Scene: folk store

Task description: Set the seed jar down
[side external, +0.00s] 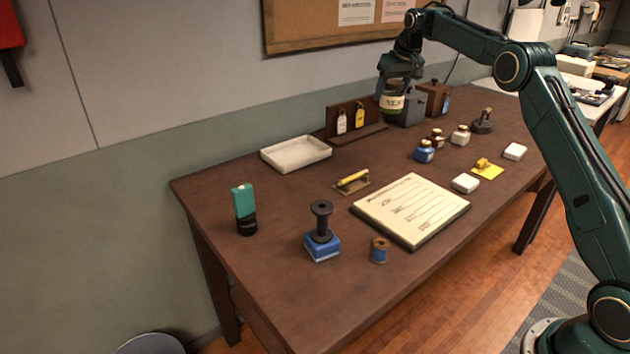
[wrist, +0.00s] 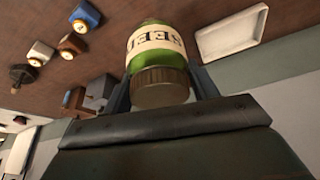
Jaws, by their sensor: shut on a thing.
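The seed jar (side external: 392,103) is green with a cream label and hangs in my gripper (side external: 400,78), above the back part of the brown table. In the wrist view the jar (wrist: 155,50) shows its brown lid toward the camera, with "SEED" lettering partly readable on the label. The fingers of my gripper (wrist: 160,90) are shut on its two sides. In the side view my gripper hides the jar's top. The jar appears clear of the table, in front of the wall and near a grey box.
A wooden tag rack (side external: 345,119), grey box (side external: 407,109) and brown box (side external: 436,98) stand along the back. A white tray (side external: 295,153) lies left. Several small bottles, including a blue one (side external: 424,152), stand in front.

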